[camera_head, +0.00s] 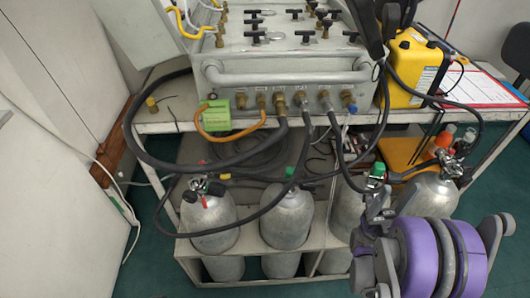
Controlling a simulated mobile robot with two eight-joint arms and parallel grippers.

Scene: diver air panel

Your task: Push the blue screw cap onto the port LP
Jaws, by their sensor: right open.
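The air panel (290,54) is a grey metal box on the table, with a row of ports along its front. A small blue cap (351,108) shows at the right end of that row. A pale cord hangs close to it. I cannot tell whether the cap is on a port or just in front of one. The port labels are too small to read, so I cannot pick out LP. My right gripper (367,248) is at the lower right, below and apart from the cap, in front of the cylinders. It is open, and nothing shows between its fingers. My left gripper is not in view.
Black hoses hang from the ports over the table's front edge (168,127). Several grey cylinders (286,220) stand in a rack below. A yellow case (414,70) stands right of the panel. A green tag (216,114) hangs at the left ports. Green floor is clear at lower left.

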